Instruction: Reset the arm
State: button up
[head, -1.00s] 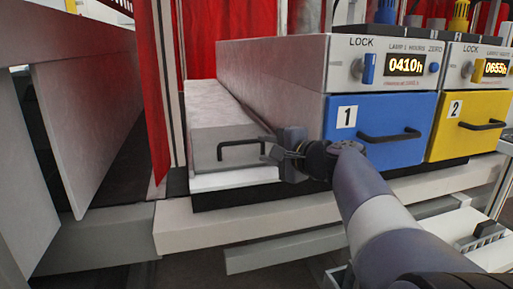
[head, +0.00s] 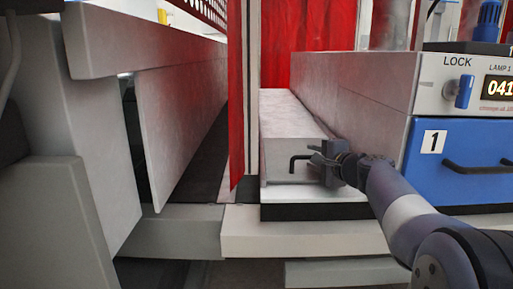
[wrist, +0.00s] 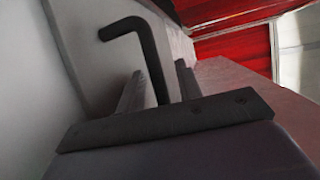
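My gripper (head: 318,160) is at the front of a long grey drawer-like box (head: 283,152), left of the blue door numbered 1. A black bar handle (head: 296,162) is on the box's front; my gripper hides its right part in the head view. In the wrist view the handle (wrist: 150,60) runs down between the two fingers of my gripper (wrist: 158,85). The fingers stand apart, with a narrow gap seeming to show on each side of the bar. Whether they touch it is hard to tell.
The blue door (head: 465,160) with its black handle and the LOCK panel (head: 460,85) are at the right. A red curtain (head: 236,100) and pale post stand left of the box. A large grey panel (head: 180,130) stands further left. A pale beam (head: 300,238) runs below the box.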

jog(key=shift+s, duration=0.15)
jog(key=shift+s+b, duration=0.25)
jog(key=shift+b, duration=0.05)
jog(key=v, duration=1.1)
jog(key=shift+s, duration=0.2)
jog(key=x, duration=0.8)
jog(key=p+x, duration=0.1)
jog(key=x, duration=0.3)
jog(key=shift+w+d+r, duration=0.2)
jog(key=shift+w, duration=0.25)
jog(key=shift+w+f+p, duration=0.1)
jog(key=shift+w+p, duration=0.3)
jog(key=shift+w, duration=0.3)
